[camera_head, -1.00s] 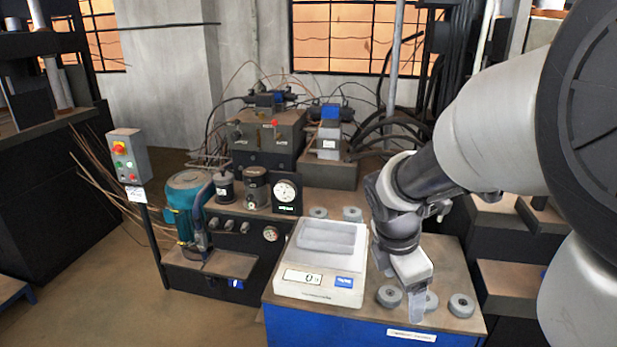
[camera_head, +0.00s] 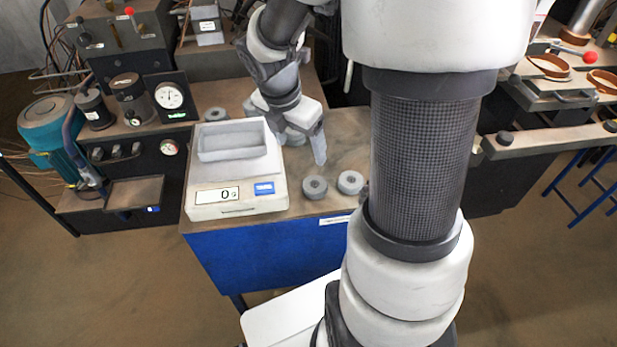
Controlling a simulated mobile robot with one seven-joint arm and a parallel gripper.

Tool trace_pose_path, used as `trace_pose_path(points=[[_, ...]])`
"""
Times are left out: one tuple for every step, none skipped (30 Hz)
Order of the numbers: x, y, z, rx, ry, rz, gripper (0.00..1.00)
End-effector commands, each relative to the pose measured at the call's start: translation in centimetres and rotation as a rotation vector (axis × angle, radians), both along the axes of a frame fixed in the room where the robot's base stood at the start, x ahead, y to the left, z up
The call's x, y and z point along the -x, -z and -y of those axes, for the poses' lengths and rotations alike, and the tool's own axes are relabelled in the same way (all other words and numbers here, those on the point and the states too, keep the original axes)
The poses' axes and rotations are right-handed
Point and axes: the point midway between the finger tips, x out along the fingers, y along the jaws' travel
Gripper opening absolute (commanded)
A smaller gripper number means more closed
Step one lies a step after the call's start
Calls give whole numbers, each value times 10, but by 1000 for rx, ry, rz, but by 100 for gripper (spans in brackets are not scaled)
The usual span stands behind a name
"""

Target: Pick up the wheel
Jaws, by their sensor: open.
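Several small grey wheels with a centre hole lie on the brown tabletop. Two lie side by side at the front, a left wheel (camera_head: 315,187) and a right wheel (camera_head: 350,182). Another wheel (camera_head: 295,138) is partly hidden behind my gripper. Two more stand behind the scale, a left one (camera_head: 215,114) and a right one (camera_head: 250,105) partly covered. My gripper (camera_head: 319,152) is open and points down just behind the front pair in the picture. One finger shows clearly; no wheel is seen in it. Its height above the table is hard to judge.
A white scale (camera_head: 202,212) with a grey tray (camera_head: 233,155) on top stands left of the wheels; its display reads 0. The blue bench (camera_head: 250,262) has its front edge close to the front wheels. Machines with a gauge (camera_head: 169,96) stand left. My arm hides the bench's right part.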

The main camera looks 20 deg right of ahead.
Motion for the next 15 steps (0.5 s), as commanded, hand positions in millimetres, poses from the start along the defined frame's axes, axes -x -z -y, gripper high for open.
trace_pose_path(points=[[0,11,2,-1,0,-4,76],[0,18,4,-1,1,-6,76],[-1,26,5,-2,2,-5,76],[-2,33,7,-1,0,-6,76],[-3,40,9,-1,0,-6,76],[-4,48,10,-2,1,-5,76],[-5,55,12,-1,0,-6,76],[-6,61,13,-2,0,-5,76],[-7,70,16,-1,0,-6,76],[-8,76,17,-1,1,-4,76],[-9,81,18,-2,0,-5,76],[-10,88,20,-1,-1,-4,76],[-10,93,22,-2,0,-3,76],[-11,97,23,-1,2,-4,76],[-12,101,24,-1,1,-3,76]])
